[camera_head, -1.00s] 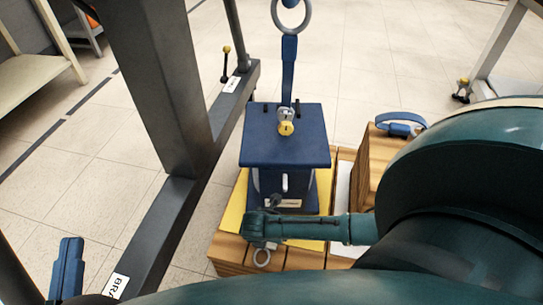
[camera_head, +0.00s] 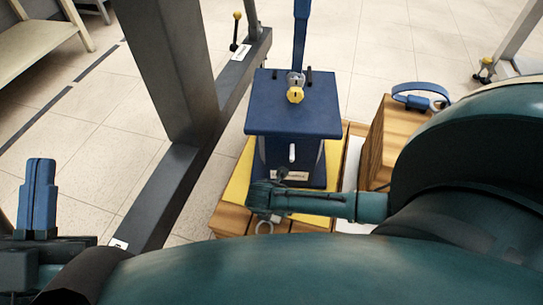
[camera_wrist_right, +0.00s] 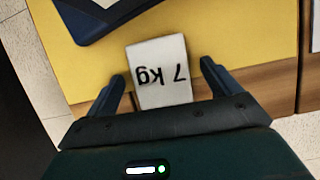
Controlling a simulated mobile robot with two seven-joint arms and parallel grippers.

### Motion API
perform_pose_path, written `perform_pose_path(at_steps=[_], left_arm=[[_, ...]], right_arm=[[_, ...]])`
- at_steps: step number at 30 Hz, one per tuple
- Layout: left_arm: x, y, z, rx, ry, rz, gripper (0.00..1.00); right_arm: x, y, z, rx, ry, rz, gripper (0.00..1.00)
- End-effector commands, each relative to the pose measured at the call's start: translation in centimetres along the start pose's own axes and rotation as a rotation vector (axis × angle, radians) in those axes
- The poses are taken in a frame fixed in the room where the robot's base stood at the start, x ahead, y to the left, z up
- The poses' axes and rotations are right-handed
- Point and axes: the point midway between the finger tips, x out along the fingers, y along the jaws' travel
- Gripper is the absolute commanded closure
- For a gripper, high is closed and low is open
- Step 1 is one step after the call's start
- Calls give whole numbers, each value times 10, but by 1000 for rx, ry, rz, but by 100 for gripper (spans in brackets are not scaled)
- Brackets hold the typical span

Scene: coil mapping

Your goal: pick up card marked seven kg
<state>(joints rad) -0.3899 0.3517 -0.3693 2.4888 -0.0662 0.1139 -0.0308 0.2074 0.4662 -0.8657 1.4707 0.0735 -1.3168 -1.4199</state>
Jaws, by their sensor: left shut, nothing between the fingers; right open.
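The white card marked "7 kg" (camera_wrist_right: 160,75) shows in the right wrist view, its writing upside down. It appears over the yellow sheet (camera_wrist_right: 90,62) and the edge of the wood. My right gripper (camera_wrist_right: 163,74) is open, with one finger on each side of the card and a gap at each side. I cannot tell how high the fingertips are above it. In the head view I cannot make out the card or the right fingers behind my arm. My left gripper (camera_head: 38,198) is shut and empty at the left, away from the card.
A blue stand (camera_head: 293,105) with a yellow-and-grey fitting (camera_head: 296,90) stands on the yellow sheet over a wooden base. A wooden block (camera_head: 385,140) with a blue strap (camera_head: 420,98) is at right. A dark metal frame (camera_head: 172,70) rises at left.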

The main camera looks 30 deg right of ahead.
Motion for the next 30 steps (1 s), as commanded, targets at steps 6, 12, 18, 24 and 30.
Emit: perform_pose_path(at_steps=[6, 12, 18, 24, 30], left_arm=[[0, 0, 0, 0, -1, 0, 100], [0, 0, 0, -1, -1, 0, 100], [0, 0, 0, -1, -2, 0, 100], [0, 0, 0, -1, -2, 0, 100], [-2, 1, 3, -1, -2, 0, 100]], right_arm=[[1, 0, 0, 0, 0, 1, 24], [1, 0, 0, 0, 0, 1, 40], [1, 0, 0, 0, 0, 0, 57], [1, 0, 0, 0, 0, 0, 63], [0, 0, 1, 1, -1, 0, 63]])
